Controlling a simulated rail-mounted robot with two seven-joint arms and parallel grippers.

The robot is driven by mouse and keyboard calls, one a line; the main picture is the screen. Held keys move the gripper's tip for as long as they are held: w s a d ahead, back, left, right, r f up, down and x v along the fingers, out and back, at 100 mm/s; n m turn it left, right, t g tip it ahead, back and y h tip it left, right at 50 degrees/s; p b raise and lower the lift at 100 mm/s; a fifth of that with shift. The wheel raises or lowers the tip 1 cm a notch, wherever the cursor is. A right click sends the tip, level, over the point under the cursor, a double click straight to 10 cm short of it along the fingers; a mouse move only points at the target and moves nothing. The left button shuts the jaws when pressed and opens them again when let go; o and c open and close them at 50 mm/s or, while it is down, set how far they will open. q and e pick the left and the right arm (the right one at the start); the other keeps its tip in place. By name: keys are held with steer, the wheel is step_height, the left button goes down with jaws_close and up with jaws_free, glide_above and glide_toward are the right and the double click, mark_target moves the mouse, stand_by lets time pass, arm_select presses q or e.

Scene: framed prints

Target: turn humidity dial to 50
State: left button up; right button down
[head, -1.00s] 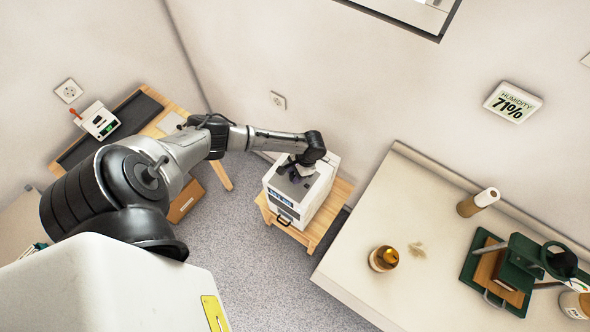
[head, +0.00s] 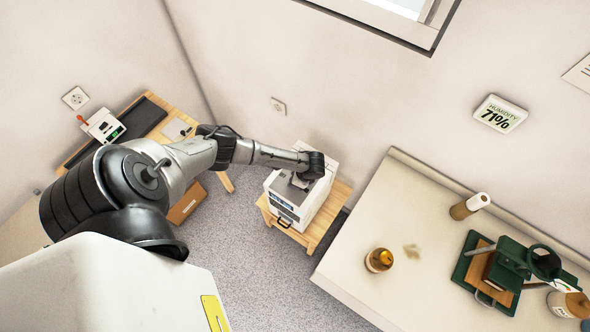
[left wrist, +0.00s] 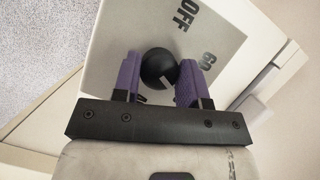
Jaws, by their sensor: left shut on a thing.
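The humidity dial is a round black knob (left wrist: 158,68) on the grey top panel of a white box-shaped unit (head: 316,198). The panel, marked "OFF" and "60", also shows in the left wrist view (left wrist: 110,45). A short white mark shows on the knob's near side; the exact setting cannot be read. My left gripper (left wrist: 160,75) is shut on the knob, one purple pad on each side. In the head view my left gripper (head: 300,184) is over the unit's top, and my wrist hides the dial. A wall display (head: 500,114) reads "HUMIDITY 71%". My right gripper is not in view.
The unit stands on a small wooden stand (head: 332,216). A pale counter (head: 352,262) at its right holds an amber jar (head: 379,260), a paper roll (head: 469,206) and a green press (head: 500,270). A wooden desk (head: 222,180) is at the left. Grey floor (head: 235,240) lies between.

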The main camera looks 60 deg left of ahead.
arm_select(q)
steer(key=shift+m, duration=0.3)
stand_by(0.4)
steer(key=o, duration=0.9)
steer(key=shift+w+d+r, duration=0.15)
steer(key=shift+d+r, duration=0.05)
steer(key=shift+r, duration=0.3)
steer(key=v, duration=1.2)
steer(key=shift+r+p, duration=0.35)
steer(key=shift+p, duration=0.1)
steer(key=shift+d, duration=0.1)
